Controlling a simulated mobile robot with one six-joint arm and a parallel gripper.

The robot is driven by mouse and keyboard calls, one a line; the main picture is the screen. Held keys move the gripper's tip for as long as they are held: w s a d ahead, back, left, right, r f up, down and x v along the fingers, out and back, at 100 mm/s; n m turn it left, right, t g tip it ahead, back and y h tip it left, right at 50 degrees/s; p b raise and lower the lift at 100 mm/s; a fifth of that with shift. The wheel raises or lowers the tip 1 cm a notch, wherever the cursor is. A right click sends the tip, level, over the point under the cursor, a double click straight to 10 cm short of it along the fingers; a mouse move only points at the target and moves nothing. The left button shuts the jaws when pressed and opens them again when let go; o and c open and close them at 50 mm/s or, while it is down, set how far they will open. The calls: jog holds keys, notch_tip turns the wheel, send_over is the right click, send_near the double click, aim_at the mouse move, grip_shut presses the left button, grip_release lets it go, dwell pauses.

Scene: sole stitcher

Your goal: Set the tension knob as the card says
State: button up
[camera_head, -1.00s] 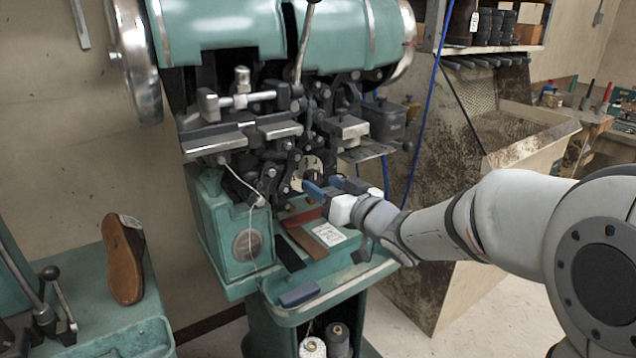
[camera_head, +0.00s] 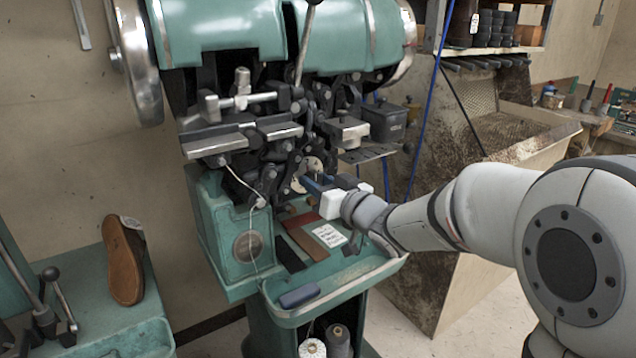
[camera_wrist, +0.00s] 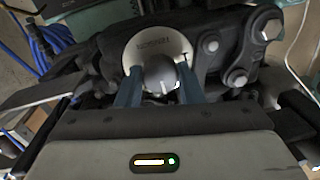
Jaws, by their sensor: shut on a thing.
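The tension knob (camera_wrist: 160,74) is a grey round knob on a pale dial plate (camera_wrist: 143,44) in the wrist view. Lettering on the plate shows upside down, with a dark mark near its right edge. The blue fingers of my gripper (camera_wrist: 161,92) stand on either side of the knob, shut on it. In the head view the plate (camera_head: 313,165) shows in part at the machine's front, with my gripper (camera_head: 314,183) against it. The knob is hidden there. The white card (camera_head: 330,235) lies on the green tray; its writing is too small to read.
The green stitching machine (camera_head: 220,28) has dark levers and arms crowded around the dial. A blue block (camera_head: 299,295) and leather strips lie on the tray (camera_head: 335,287). A dirty bin (camera_head: 520,135) is behind my arm.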

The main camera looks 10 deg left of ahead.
jog(key=shift+c, duration=0.7)
jog(key=shift+n+b, duration=0.3)
jog(key=shift+b, duration=0.05)
jog(key=n+b, duration=0.5)
jog(key=n, duration=0.2)
jog(key=shift+n+h, duration=0.3)
jog(key=shift+n, duration=0.1)
jog(key=shift+b, duration=0.3)
jog(key=o, duration=1)
jog(key=shift+c, duration=0.2)
